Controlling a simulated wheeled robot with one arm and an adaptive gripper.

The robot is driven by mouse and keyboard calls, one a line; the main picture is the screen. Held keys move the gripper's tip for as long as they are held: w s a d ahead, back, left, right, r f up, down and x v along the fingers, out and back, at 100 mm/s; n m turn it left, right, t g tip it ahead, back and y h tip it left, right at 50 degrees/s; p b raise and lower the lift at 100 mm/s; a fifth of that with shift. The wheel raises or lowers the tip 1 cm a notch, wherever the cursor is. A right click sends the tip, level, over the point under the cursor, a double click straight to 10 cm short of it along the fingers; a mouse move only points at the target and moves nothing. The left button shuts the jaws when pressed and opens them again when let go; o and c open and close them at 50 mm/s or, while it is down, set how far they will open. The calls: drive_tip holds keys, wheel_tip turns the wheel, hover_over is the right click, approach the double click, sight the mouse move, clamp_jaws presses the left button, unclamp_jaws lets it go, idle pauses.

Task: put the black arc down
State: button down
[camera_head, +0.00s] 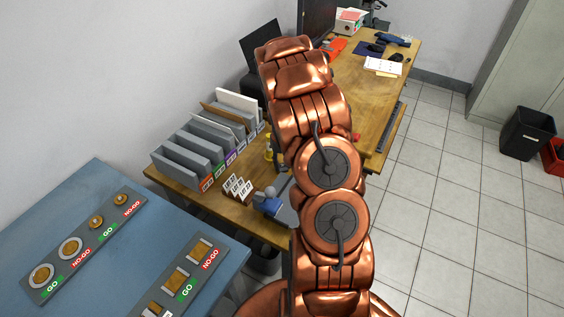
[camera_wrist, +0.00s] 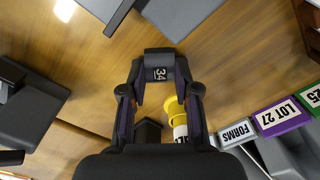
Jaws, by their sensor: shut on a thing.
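The black arc (camera_wrist: 158,56) is a small dark piece with a white "34" on it, in the wrist view. My gripper (camera_wrist: 160,77) is shut on it, with one finger at each side. The wooden desk (camera_wrist: 235,70) lies beyond the arc. I cannot tell how far the arc is above it. In the head view my copper arm reaches over the desk (camera_head: 376,105) and hides my gripper and the arc.
A yellow object (camera_wrist: 176,108) and a small black object (camera_wrist: 148,131) show between my fingers. Labelled file holders (camera_head: 183,157) line the desk's left side. White numbered cards (camera_head: 238,187) stand near its front. A blue table (camera_head: 95,215) holds gauge plates.

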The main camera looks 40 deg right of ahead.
drive_tip(key=shift+f, duration=0.15)
drive_tip(key=c, duration=0.8)
unclamp_jaws()
drive_tip(key=shift+c, duration=0.2)
